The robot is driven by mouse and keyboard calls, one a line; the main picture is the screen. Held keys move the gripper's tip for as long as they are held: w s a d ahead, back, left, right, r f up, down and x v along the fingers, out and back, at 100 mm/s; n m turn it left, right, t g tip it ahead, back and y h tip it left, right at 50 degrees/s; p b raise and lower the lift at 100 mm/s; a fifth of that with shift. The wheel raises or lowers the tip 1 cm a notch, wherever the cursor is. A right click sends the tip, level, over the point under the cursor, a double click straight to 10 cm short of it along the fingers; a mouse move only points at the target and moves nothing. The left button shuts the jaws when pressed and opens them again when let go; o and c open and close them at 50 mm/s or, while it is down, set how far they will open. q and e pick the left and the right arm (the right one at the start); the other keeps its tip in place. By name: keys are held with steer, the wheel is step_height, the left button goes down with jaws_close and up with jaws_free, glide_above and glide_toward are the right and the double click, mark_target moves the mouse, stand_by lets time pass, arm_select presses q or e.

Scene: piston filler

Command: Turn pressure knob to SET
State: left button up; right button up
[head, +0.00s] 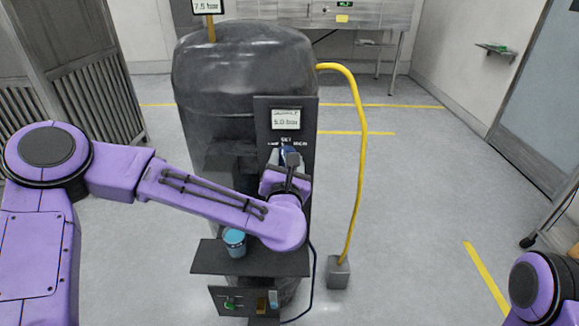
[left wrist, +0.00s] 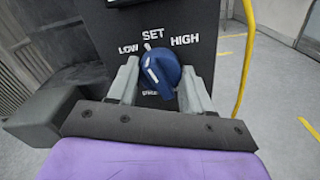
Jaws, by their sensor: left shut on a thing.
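The blue pressure knob (left wrist: 160,73) is on a dark panel (left wrist: 190,20) with white labels LOW, SET and HIGH around its top. Its white pointer line points up and slightly left, roughly toward the small white mark under SET. My left gripper (left wrist: 159,68) is shut on the knob, one grey finger on each side. In the head view the left gripper (head: 287,160) reaches the panel, and its wrist hides part of the knob and the panel below. The panel display (head: 286,120) seems to read 5.0 bar. My right gripper is out of view.
A large dark tank (head: 240,65) stands behind the panel. A shelf (head: 285,262) below holds a blue cup (head: 235,242). A yellow hose (head: 362,130) runs down at the right to a grey block (head: 339,272). Floor to the right is mostly clear.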

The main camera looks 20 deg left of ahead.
arm_select(q)
steer(key=shift+d+m+b, duration=0.1)
steer(key=shift+m+b, duration=0.3)
steer(key=shift+m, duration=1.3)
steer(key=o, duration=1)
steer(key=shift+o, duration=0.2)
steer(key=b+v, duration=0.4)
steer(key=v, duration=0.6)
steer(key=shift+s, duration=0.25)
